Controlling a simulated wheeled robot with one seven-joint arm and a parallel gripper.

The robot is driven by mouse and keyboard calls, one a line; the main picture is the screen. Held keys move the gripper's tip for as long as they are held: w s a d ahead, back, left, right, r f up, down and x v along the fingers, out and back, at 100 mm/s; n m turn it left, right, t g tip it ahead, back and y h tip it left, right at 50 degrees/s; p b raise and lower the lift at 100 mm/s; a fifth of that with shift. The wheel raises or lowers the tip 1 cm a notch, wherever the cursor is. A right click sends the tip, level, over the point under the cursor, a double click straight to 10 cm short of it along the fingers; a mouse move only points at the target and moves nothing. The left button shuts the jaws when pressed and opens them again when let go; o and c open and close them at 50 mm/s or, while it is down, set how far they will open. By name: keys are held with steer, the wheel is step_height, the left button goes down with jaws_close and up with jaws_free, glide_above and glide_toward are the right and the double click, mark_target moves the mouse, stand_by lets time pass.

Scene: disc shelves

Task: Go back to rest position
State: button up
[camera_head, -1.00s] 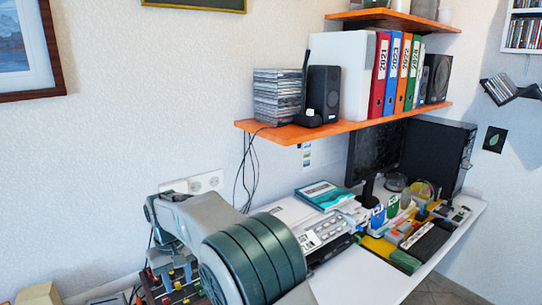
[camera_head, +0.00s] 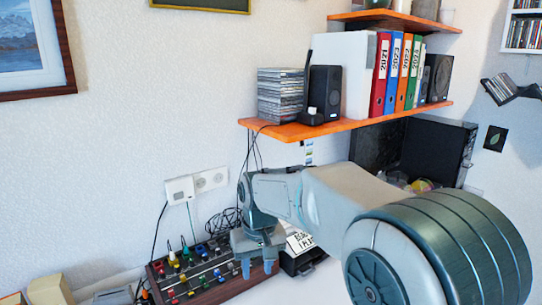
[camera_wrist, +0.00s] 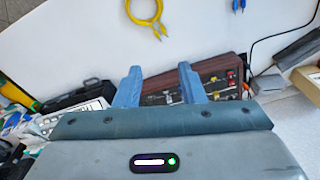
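My gripper (camera_head: 257,268) hangs from my arm in the middle of the head view, with its blue fingertips down. In the wrist view (camera_wrist: 160,84) its two blue fingers stand apart with nothing between them. It is in front of an audio mixer (camera_head: 205,275) with colored plugs and a wooden side. The mixer also shows behind the fingers in the wrist view (camera_wrist: 215,82). I cannot tell whether the fingers touch it. My arm hides much of the desk, including most of the items on its right side.
An orange shelf (camera_head: 350,124) above my arm holds a stack of discs (camera_head: 281,95), a black speaker (camera_head: 326,90) and several binders (camera_head: 382,75). A wall socket (camera_head: 197,184) has cables. A yellow cable (camera_wrist: 147,18) lies on the white desk (camera_wrist: 195,25), whose middle is largely clear.

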steer(key=s+d+f+m+t, duration=0.1)
steer(key=s+d+m, duration=0.3)
steer(key=s+d, duration=1.4)
steer(key=shift+s+f+t+h, duration=0.3)
steer(key=shift+s+f+t, duration=0.1)
steer(key=shift+f, duration=0.2)
stand_by(2.9)
